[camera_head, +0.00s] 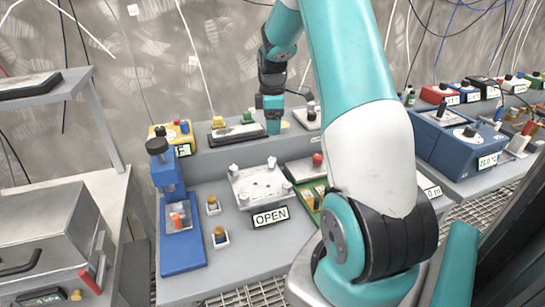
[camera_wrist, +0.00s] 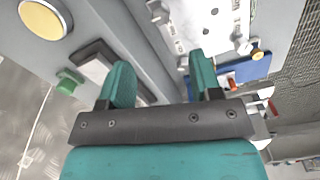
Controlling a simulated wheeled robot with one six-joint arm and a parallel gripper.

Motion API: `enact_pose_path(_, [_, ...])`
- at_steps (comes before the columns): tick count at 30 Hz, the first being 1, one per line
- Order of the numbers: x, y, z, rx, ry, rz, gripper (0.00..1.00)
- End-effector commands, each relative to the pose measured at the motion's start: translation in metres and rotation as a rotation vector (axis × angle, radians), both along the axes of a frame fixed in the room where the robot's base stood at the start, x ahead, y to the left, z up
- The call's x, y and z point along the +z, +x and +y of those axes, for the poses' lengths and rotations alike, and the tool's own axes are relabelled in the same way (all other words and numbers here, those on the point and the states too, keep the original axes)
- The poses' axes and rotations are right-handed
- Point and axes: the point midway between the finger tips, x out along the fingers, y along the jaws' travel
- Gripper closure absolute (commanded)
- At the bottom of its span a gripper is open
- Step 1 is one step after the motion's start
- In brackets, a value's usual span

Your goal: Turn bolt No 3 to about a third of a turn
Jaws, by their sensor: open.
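A pale metal plate (camera_head: 262,181) with bolts at its corners lies on the grey bench, behind a sign reading OPEN (camera_head: 270,216). Its bolts show as small light knobs, such as the back left bolt (camera_head: 234,170) and the front right bolt (camera_head: 286,188). No bolt numbers are legible, so I cannot tell which is No 3. The plate (camera_wrist: 205,18) also shows at the top of the wrist view. My gripper (camera_head: 273,128) points down behind the plate, apart from it. In the wrist view my gripper (camera_wrist: 160,77) is open, with nothing between its fingers.
A blue press-like stand (camera_head: 170,190) is left of the plate. Two small holders with yellow-topped pieces (camera_head: 221,237) stand between them. A yellow box (camera_head: 170,134) and a dark block with knobs (camera_head: 233,133) sit on the back ledge. A blue instrument box (camera_head: 455,140) is at right.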

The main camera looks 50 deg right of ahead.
Motion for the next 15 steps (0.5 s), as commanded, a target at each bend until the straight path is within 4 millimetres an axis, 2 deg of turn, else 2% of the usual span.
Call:
enact_pose_path(9, [-0.074,-0.001,0.001,0.001,0.003,0.004,0.42])
enact_pose_path(15, [-0.108,-0.001,0.001,0.001,0.003,0.003,0.42])
